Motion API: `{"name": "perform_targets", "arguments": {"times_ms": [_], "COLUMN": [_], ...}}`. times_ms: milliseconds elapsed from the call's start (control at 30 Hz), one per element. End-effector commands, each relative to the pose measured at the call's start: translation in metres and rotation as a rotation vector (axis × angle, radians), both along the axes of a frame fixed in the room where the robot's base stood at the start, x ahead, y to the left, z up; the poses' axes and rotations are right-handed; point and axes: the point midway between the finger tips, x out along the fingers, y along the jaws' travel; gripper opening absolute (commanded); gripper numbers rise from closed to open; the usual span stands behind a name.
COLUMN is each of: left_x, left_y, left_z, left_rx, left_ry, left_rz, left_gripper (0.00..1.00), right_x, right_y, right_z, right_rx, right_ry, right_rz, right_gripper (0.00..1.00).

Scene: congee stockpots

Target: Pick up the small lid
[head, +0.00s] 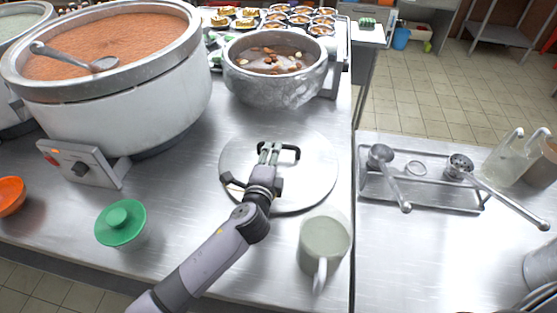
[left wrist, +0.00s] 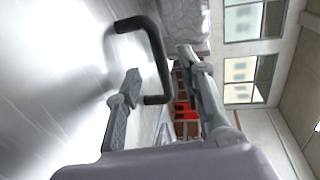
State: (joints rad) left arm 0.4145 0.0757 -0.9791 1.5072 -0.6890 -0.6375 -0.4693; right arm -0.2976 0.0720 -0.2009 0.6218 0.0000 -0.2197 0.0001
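The small lid (head: 318,172) is a flat round metal disc with a black bar handle (head: 292,150). It lies on the steel table in the head view, in front of the smaller pot. My left gripper (head: 269,148) is over the lid at its handle. In the left wrist view the gripper (left wrist: 158,66) has its fingers spread, with part of the dark handle (left wrist: 158,50) showing between them. I see no clear contact of the fingers with the handle. The lid's shiny surface (left wrist: 50,70) fills the left of that view. My right gripper is not in view.
A pot of soup (head: 275,68) stands behind the lid, and a large pot (head: 130,105) is at the left. A pale mug (head: 325,240) stands close in front. A ladle tray (head: 425,193) is on the right table.

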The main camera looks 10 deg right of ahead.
Motion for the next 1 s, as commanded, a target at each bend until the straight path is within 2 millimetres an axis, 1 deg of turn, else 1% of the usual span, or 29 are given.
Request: {"name": "perform_targets", "arguments": {"times_ms": [167,333,400,500,800,1000], "left_x": [0.011,0.031,0.038,0.045,0.048,0.048], "left_y": [-0.005,-0.014,-0.017,-0.02,-0.021,-0.021], "left_z": [-0.001,-0.004,-0.007,-0.009,-0.009,-0.009], "left_rx": [0.001,0.001,0.002,-0.001,0.0,0.0], "left_ry": [0.0,-0.002,-0.001,0.0,0.0,0.0], "left_rz": [0.001,0.0,0.001,0.0,0.0,0.0], "left_gripper": [0.36,0.36,0.36,0.36,0.36,0.24], "right_x": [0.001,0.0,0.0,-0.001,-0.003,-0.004], "right_y": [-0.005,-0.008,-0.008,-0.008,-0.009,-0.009], "right_z": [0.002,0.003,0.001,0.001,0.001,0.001], "right_rx": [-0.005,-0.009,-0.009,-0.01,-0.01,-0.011], "right_ry": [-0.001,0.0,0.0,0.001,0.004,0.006], "right_rz": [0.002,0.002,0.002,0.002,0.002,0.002], "right_gripper": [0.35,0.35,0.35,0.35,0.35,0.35]}}
